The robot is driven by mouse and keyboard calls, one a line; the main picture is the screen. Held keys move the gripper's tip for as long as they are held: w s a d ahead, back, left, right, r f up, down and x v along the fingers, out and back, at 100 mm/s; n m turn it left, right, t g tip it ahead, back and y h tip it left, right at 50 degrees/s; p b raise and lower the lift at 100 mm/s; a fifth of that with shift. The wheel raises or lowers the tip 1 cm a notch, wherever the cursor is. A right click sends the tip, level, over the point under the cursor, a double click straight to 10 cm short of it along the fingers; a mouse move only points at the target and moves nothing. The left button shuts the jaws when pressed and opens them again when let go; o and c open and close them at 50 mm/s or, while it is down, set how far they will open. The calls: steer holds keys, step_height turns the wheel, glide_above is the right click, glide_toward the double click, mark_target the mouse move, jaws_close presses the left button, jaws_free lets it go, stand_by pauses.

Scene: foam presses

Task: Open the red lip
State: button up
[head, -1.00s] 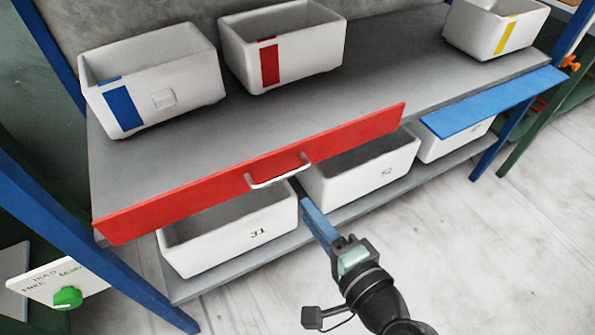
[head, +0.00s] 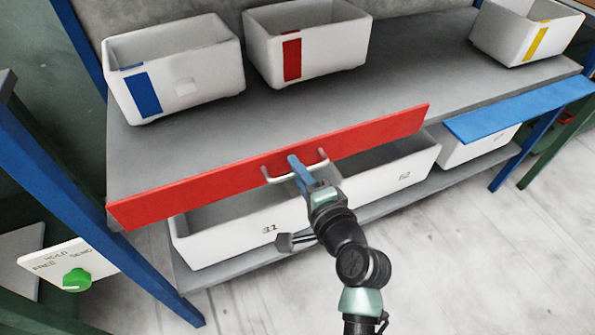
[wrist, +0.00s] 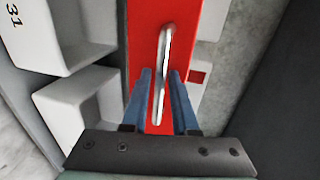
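The red lip (head: 215,182) is a long flat red board along the front edge of the grey shelf. It stands upright and slants across the head view. A pale bar handle (head: 275,180) is fixed near its middle. In the wrist view the red lip (wrist: 147,30) runs top to bottom, with the handle (wrist: 163,70) lengthwise on it. My gripper (head: 294,161) is at the handle. In the wrist view my gripper (wrist: 160,75) is open, with one blue finger on each side of the handle and gaps between. Contact is not visible.
White bins with blue (head: 175,70), red (head: 310,45) and yellow (head: 510,35) marks stand on the shelf. White bins (head: 225,240) sit on the lower shelf. A blue lip (head: 525,108) is at right. A panel with a green knob (head: 77,280) is at lower left. Floor is clear at lower right.

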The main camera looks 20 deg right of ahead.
jaws_close()
stand_by(1.4)
